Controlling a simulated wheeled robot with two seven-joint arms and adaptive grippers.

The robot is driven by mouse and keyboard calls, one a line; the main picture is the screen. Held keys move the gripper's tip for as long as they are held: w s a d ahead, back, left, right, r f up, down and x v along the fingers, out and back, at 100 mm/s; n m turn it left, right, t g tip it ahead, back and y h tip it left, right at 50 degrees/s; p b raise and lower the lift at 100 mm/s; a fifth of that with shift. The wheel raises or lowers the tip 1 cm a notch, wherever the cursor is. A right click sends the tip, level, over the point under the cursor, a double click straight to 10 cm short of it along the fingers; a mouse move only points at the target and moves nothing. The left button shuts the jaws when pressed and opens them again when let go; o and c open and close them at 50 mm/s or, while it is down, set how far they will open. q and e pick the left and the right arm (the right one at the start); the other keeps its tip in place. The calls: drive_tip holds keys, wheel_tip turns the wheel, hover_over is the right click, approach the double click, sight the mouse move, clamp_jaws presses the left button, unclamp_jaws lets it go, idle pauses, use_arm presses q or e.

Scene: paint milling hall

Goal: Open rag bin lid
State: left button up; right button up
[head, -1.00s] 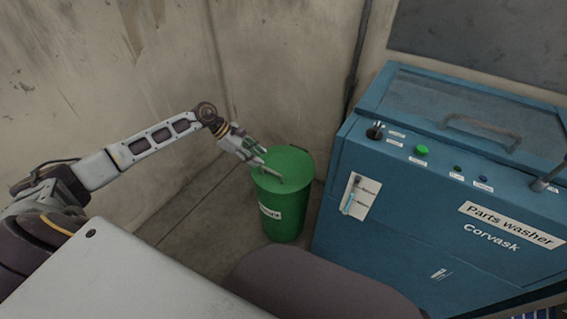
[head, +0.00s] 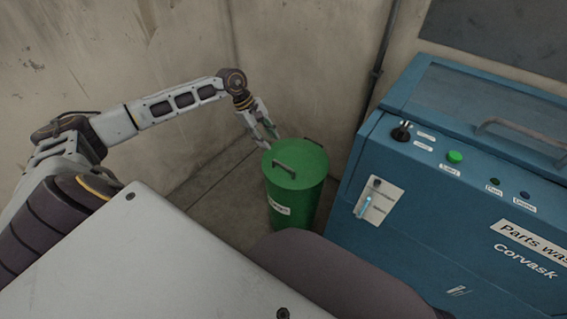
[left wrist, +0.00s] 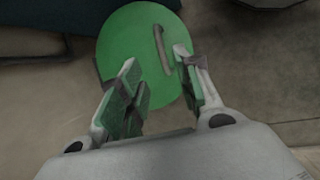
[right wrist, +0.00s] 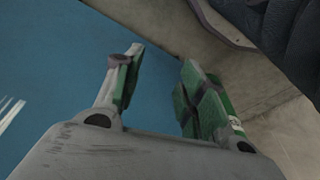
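The green rag bin (head: 293,203) stands upright on the floor in the corner, with a label on its front. Its round lid (head: 312,160) is shut, with a dark bar handle (head: 284,170) on top. In the left wrist view the lid (left wrist: 128,40) lies beyond my fingers and the handle (left wrist: 161,48) shows near the right finger. My left gripper (head: 268,139) is open and empty, by the back-left rim of the lid, apart from the handle. My right gripper (right wrist: 158,85) is open and empty, with the blue washer's side beyond it.
The blue parts washer (head: 430,215) stands close to the right of the bin. Walls (head: 290,60) rise behind and left of the bin. Bare floor (head: 215,195) lies to the bin's left.

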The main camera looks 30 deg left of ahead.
sight(285, 166)
use_arm(q)
drive_tip(key=b+x, duration=0.2)
drive_tip(key=x, duration=0.9)
drive_tip(key=shift+d+f, duration=0.2)
drive_tip(key=shift+f, duration=0.1)
drive_tip(key=shift+x, duration=0.9)
use_arm(e)
drive_tip(key=shift+a+r+t, duration=0.15)
drive_tip(key=shift+r+t, duration=0.05)
drive_tip(key=shift+r, duration=0.75)
drive_tip(key=shift+a+r+t, duration=0.15)
drive_tip(key=shift+r+t, duration=0.05)
drive_tip(key=shift+r, duration=0.7)
use_arm(q)
clamp_jaws()
